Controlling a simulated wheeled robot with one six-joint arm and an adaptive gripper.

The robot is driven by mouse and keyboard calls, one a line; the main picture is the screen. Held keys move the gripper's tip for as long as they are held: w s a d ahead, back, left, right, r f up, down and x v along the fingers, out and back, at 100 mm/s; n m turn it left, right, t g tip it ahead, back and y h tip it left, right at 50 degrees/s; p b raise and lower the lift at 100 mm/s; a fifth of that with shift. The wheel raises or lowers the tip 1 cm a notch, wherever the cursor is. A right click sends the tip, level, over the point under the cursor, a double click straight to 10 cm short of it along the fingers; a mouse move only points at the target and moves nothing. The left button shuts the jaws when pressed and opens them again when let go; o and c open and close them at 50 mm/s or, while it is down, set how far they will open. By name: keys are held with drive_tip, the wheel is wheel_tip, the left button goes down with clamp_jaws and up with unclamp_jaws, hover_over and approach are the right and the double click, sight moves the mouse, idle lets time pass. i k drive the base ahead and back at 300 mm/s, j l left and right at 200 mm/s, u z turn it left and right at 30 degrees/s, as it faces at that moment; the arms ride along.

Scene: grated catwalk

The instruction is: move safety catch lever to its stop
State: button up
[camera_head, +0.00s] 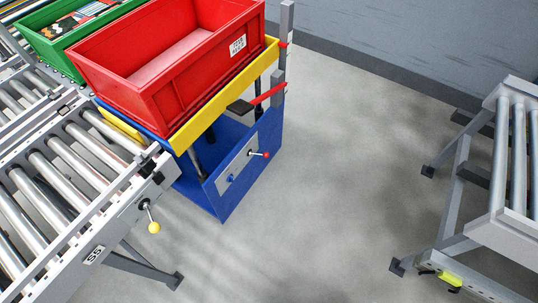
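Several levers show, and I cannot tell for sure which one is the safety catch lever. A yellow-knobbed lever (152,222) hangs from the end of the left conveyor's side rail. A red-knobbed lever (260,153) sticks out to the right from a grey plate (238,165) on the blue lift base (232,199). A red bar (269,93) slants up to the grey post (281,92) at the lift's right corner. My gripper is not in view.
A red crate (199,90) sits on the lift's yellow-edged platform (226,97). A green crate (62,50) stands behind it. The left roller conveyor (112,222) meets the lift. Another roller stand (467,190) is at right. Grey floor (330,190) between them is clear; a wall (400,45) stands behind.

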sight(266, 154)
drive_tip(key=i+j, duration=0.25)
drive_tip(key=i, duration=0.25)
drive_tip(key=i+j, duration=0.25)
drive_tip(key=i, duration=0.25)
drive_tip(key=i+j, duration=0.3)
drive_tip(key=i, duration=0.2)
